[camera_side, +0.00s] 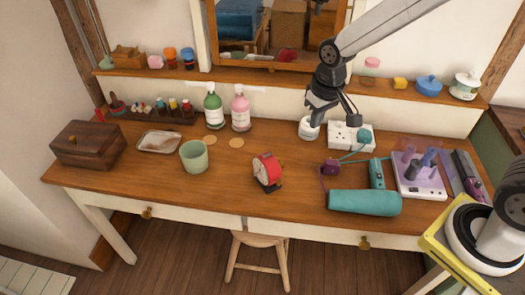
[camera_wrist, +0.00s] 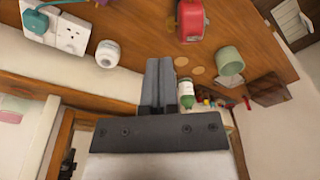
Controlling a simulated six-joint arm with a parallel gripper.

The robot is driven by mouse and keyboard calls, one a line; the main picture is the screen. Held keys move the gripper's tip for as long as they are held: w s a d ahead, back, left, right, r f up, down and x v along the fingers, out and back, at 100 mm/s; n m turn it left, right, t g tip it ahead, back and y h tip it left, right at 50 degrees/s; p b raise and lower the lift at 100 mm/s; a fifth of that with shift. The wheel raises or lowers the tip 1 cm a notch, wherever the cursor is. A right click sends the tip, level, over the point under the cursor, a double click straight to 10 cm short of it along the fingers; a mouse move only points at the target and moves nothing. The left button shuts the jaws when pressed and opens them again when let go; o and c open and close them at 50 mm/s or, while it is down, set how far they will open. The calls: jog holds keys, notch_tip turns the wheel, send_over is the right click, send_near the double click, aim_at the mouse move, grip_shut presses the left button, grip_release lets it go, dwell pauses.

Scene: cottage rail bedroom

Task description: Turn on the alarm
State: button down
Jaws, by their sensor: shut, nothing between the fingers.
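The red alarm clock (camera_side: 267,172) stands upright near the middle of the desk in the side view. In the wrist view the red clock (camera_wrist: 190,20) is at the top edge, partly cut off, so its face and switches are too small or hidden to read. My gripper (camera_side: 314,112) hangs above the back of the desk, up and to the right of the clock and apart from it. In the wrist view my gripper (camera_wrist: 160,65) has its two fingers together, with nothing between them.
A white jar (camera_side: 308,129) stands close below my gripper, beside a power strip (camera_side: 351,136) with a plugged-in teal cable. Pink (camera_side: 240,112) and green (camera_side: 213,110) bottles stand left. The desk behind the clock is mostly clear.

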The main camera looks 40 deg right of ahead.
jog(key=g, duration=0.1)
send_over(264, 156)
jog(key=shift+w+a+f+m, duration=0.1)
jog(key=shift+w+a+m, duration=0.1)
jog(key=shift+m, duration=0.1)
jog(key=shift+s, duration=0.1)
dwell(0.4)
notch_tip(264, 156, down, 14)
dwell(0.8)
dwell(0.4)
jog(key=shift+a+f+h, duration=0.1)
jog(key=shift+f+h, duration=0.15)
jog(key=shift+h, duration=0.15)
jog(key=shift+g, duration=0.3)
jog(key=shift+d, duration=0.25)
